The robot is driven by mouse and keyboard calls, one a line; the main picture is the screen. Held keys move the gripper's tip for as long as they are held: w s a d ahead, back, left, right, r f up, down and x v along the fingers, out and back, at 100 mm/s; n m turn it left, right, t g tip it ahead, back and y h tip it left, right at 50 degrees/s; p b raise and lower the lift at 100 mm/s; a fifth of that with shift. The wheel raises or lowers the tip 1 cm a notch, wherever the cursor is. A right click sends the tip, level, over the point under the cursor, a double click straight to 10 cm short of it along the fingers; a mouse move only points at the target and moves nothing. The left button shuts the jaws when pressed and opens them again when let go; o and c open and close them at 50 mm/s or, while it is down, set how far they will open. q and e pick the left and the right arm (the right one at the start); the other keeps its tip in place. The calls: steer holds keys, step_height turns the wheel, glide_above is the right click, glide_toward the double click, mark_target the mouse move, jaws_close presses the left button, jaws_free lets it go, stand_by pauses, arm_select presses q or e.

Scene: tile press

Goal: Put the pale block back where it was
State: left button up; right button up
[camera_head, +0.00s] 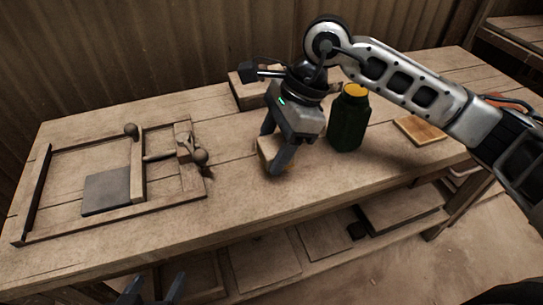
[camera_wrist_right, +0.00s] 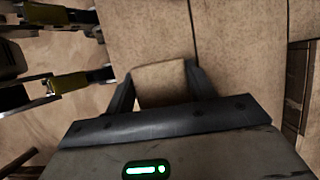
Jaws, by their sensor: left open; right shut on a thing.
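My right gripper (camera_head: 276,158) is shut on the pale block (camera_head: 265,149), with the fingers pointing down over the middle of the bench. In the right wrist view the pale block (camera_wrist_right: 162,83) sits between the two fingers (camera_wrist_right: 160,92). Whether it touches the bench top or hangs just above it, I cannot tell. My left gripper (camera_head: 152,290) is open and empty at the bottom edge of the head view, in front of the bench. The wooden press frame (camera_head: 90,222) lies on the left of the bench, with a dark grey tile (camera_head: 107,190) in it.
A dark green jar with a yellow top (camera_head: 347,118) stands just right of my right gripper. A wooden box (camera_head: 243,93) is behind the gripper, partly hidden. A flat wooden tile (camera_head: 420,130) lies further right. The bench top (camera_head: 235,205) is clear toward the front edge.

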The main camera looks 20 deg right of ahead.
mark_target(272, 159)
steer(key=f, duration=0.3)
steer(key=shift+w+a+f, duration=0.1)
steer(key=shift+w+f, duration=0.1)
steer(key=shift+f, duration=0.05)
steer(key=shift+f, duration=0.1)
steer(key=shift+f, duration=0.15)
steer(key=o, duration=1)
steer(key=shift+c, duration=0.2)
